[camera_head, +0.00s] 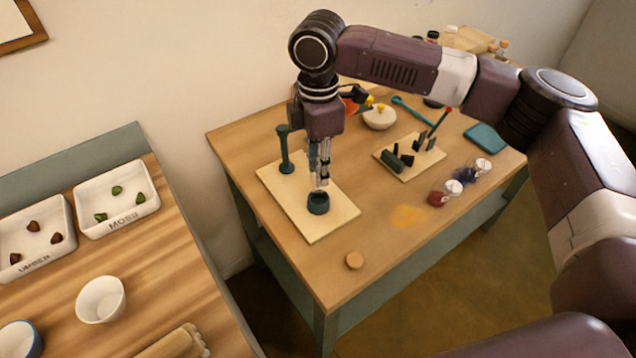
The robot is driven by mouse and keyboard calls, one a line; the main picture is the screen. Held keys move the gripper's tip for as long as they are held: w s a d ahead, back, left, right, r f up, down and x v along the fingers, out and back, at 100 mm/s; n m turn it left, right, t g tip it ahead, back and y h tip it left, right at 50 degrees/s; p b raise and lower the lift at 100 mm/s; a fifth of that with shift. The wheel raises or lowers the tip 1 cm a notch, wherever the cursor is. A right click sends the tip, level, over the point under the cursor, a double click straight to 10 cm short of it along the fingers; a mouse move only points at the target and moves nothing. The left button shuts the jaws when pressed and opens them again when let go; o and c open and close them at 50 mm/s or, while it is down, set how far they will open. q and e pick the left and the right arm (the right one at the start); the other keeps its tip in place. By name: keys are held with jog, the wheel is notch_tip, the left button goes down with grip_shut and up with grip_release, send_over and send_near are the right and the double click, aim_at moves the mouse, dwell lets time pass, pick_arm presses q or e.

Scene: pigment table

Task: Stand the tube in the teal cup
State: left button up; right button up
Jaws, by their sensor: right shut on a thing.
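The teal cup (318,204) is small and dark. It stands upright on a pale board on the far table. My right gripper (322,180) points straight down directly over the cup's mouth. It is shut on the tube, which is mostly hidden between the fingers. I cannot tell whether the tube's lower end is inside the cup or just above it. My left gripper is not in view.
A dark teal post (285,150) stands on the pale board (330,228), left of my gripper. A second board (425,170) holds small dark tools. Two jars, red and blue, lie to the right near spilled powder.

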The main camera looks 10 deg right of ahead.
jog(key=shift+f, duration=0.75)
notch_tip(320, 180, down, 4)
jog(key=shift+r, duration=0.25)
jog(key=shift+f, duration=0.35)
jog(key=shift+d, duration=0.1)
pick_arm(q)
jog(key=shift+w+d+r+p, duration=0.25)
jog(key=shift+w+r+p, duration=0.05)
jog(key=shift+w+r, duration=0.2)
pick_arm(e)
jog(key=o, duration=0.9)
jog(key=shift+f, duration=0.15)
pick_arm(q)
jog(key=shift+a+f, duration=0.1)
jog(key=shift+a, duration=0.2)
pick_arm(e)
jog(key=shift+o, duration=0.2)
